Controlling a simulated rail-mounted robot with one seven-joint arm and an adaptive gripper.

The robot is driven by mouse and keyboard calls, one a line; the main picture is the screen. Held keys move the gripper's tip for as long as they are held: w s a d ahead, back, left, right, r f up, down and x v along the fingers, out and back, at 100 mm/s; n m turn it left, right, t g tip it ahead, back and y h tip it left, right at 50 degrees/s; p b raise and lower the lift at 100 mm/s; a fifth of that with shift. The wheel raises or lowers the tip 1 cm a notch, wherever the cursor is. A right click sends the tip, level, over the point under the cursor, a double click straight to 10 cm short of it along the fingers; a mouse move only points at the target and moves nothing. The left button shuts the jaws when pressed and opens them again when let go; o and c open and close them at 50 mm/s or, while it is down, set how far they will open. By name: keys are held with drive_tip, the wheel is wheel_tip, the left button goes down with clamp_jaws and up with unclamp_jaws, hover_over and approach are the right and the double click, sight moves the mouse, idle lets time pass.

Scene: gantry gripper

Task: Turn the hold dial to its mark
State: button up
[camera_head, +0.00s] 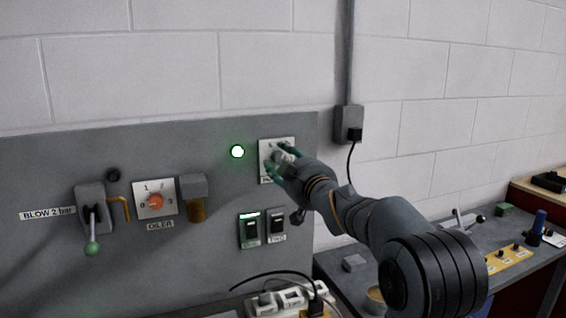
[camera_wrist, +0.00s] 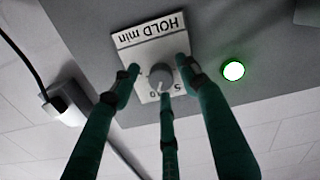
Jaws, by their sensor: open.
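The hold dial is a round grey knob (camera_wrist: 161,74) on a white plate (camera_head: 266,148) at the upper right of the grey panel. In the wrist view the plate is upside down and its "HOLD min" lettering (camera_wrist: 150,27) can be read. My gripper (camera_head: 277,158) has three slim green fingers. It is open, with the fingertips spread around the knob, close to the plate. I cannot tell whether any fingertip touches the knob. Some scale figures show, but the fingers hide part of the scale. I cannot make out the mark or the pointer clearly.
A lit green lamp (camera_head: 237,152) sits left of the hold plate. Two rocker switches (camera_head: 262,228) are below. An oiler dial (camera_head: 156,201) and a green-knobbed lever (camera_head: 92,248) are further left. A grey wall box (camera_head: 349,124) with a cable hangs right of the panel.

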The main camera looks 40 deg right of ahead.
drive_tip(key=v, duration=1.2)
drive_tip(key=shift+w+r, duration=0.1)
idle(0.4)
drive_tip(key=x, duration=1.1)
drive_tip(key=shift+w+d, duration=0.1)
drive_tip(key=shift+w, duration=0.1)
drive_tip(key=shift+w+d+r+p, duration=0.1)
drive_tip(key=shift+w+p, duration=0.2)
drive_tip(key=shift+p, duration=0.05)
drive_tip(key=shift+m, duration=0.4)
drive_tip(key=shift+s+p, duration=0.15)
drive_tip(key=shift+p, duration=0.2)
drive_tip(key=shift+m, duration=0.3)
